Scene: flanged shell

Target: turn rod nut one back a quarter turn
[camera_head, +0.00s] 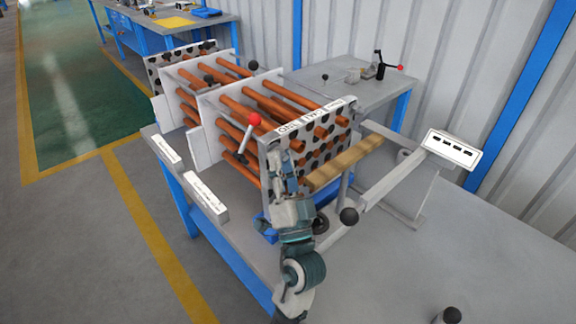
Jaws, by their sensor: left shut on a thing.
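The flanged shell's tube bundle stands on the table, with copper-coloured tubes (270,105) running through white plates. Its near end plate (335,150) is pale with dark round holes. My left gripper (281,168) is at the left part of this end plate, its fingers against the plate's face. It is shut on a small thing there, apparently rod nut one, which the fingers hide. The nut's angle cannot be seen. My right gripper is not in view.
A wooden bar (345,163) lies just right of my gripper. A red-knobbed lever (254,119) rises behind the plate's left edge. A white slotted box (452,149) stands on an arm at right. A grey side table (350,85) is behind. The grey tabletop at front right is mostly clear.

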